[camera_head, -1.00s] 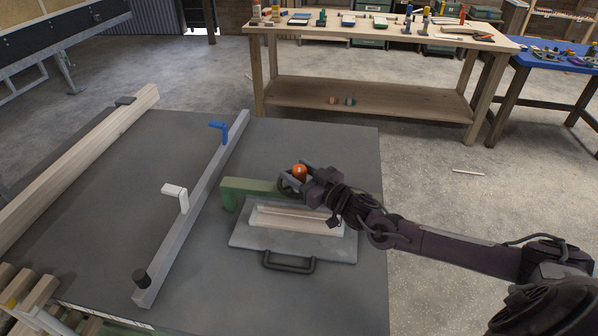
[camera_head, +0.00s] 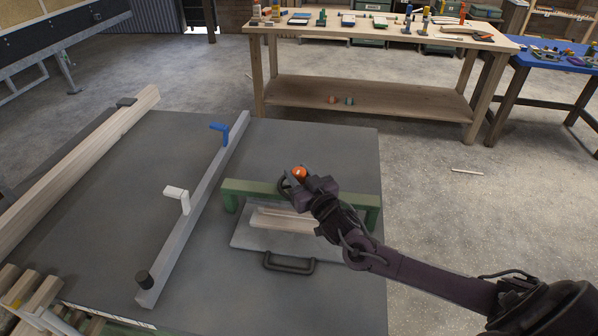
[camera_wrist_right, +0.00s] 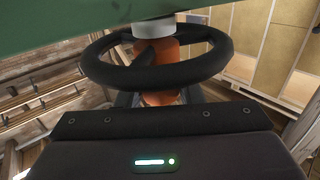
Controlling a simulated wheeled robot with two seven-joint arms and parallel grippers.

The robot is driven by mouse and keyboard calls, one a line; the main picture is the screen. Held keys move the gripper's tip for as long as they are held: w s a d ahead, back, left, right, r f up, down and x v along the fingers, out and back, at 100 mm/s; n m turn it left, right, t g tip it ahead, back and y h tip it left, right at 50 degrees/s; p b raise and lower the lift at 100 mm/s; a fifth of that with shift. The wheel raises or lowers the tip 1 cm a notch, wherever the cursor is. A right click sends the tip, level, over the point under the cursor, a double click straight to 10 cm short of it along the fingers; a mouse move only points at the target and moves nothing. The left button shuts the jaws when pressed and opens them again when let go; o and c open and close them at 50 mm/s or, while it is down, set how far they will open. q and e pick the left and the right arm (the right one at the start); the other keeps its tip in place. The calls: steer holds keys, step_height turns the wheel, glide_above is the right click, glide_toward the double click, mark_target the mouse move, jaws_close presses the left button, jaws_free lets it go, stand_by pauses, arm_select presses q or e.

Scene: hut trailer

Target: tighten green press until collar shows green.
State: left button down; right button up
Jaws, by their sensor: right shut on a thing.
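The green press (camera_head: 245,187) stands on the grey bench top as a green beam with a leg at its right. Its dark handwheel (camera_head: 284,187) and orange hub (camera_head: 299,172) sit above the beam. My right gripper (camera_head: 302,178) is shut at the handwheel, a finger on either side of the orange hub. In the right wrist view, the black handwheel (camera_wrist_right: 160,78) and orange hub (camera_wrist_right: 168,97) are close up. A pale grey collar (camera_wrist_right: 168,27) shows between the wheel and the green beam (camera_wrist_right: 80,22); no green shows on it. My left gripper is out of view.
Under the press lies a grey plate (camera_head: 250,236) with pale wood strips and a black handle (camera_head: 288,265). To the left is a grey rail (camera_head: 200,205) with blue and white levers. A wooden workbench (camera_head: 380,95) with tools stands behind.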

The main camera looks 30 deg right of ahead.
steer(key=m+h, duration=0.2)
steer(key=h, duration=0.1)
steer(key=shift+a, duration=0.15)
steer(key=m+g+h+b, duration=0.1)
steer(key=m+h, duration=0.1)
steer(key=h, duration=0.2)
steer(key=shift+f+m, duration=0.1)
steer(key=shift+m, duration=0.3)
steer(key=m+g+h+b, duration=0.1)
steer(key=m+g+h, duration=0.2)
steer(key=h, duration=0.2)
steer(key=shift+m+b, duration=0.3)
steer(key=shift+b, duration=0.05)
steer(key=shift+m+g+h+b, duration=0.3)
steer(key=shift+m+g+h, duration=0.2)
steer(key=shift+g+h, duration=0.2)
steer(key=shift+r, duration=0.2)
steer(key=o, duration=1)
steer(key=shift+c, duration=0.2)
steer(key=shift+f, duration=0.1)
